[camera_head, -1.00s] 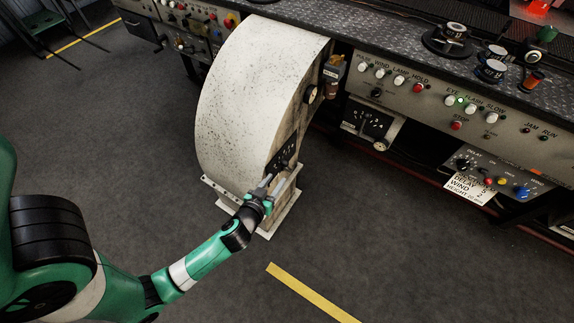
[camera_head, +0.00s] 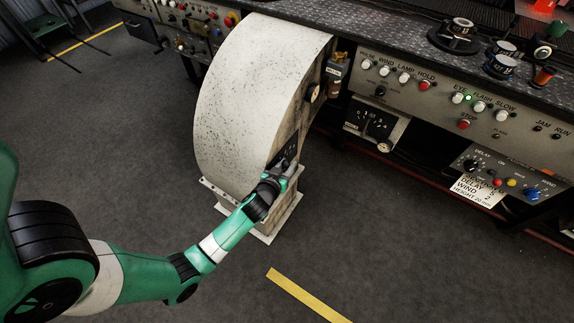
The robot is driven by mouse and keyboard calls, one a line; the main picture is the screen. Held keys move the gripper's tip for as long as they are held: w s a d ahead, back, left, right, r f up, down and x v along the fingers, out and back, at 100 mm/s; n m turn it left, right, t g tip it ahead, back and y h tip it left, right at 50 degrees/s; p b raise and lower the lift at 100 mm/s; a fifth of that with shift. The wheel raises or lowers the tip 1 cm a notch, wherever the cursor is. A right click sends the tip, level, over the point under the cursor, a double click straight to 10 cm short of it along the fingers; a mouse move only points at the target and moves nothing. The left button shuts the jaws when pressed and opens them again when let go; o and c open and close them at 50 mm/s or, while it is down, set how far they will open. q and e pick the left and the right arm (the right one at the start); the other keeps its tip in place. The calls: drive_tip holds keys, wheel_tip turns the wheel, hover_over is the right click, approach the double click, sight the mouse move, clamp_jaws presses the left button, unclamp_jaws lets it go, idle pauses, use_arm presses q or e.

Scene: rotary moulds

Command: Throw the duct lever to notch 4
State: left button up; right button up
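The duct (camera_head: 248,95) is a big curved, speckled off-white housing standing on a flanged base at the centre. A dark notch plate (camera_head: 285,155) is set low on its right side face. My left gripper (camera_head: 284,166) is at the lower part of this plate, its fingers up against or very near it. The lever itself is hidden behind the gripper or too small to make out, and so is the notch it stands at. I cannot tell whether the fingers are shut on it. My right gripper is not in view.
A console (camera_head: 445,90) with buttons and knobs runs along the back right. A small bottle-like fitting (camera_head: 335,78) and a round knob (camera_head: 313,92) are above the notch plate. A paper note (camera_head: 481,190) hangs at the right. The floor in front is clear, with a yellow stripe (camera_head: 308,296).

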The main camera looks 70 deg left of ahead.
use_arm(q)
clamp_jaws()
drive_tip(key=shift+r, duration=0.1)
idle(1.0)
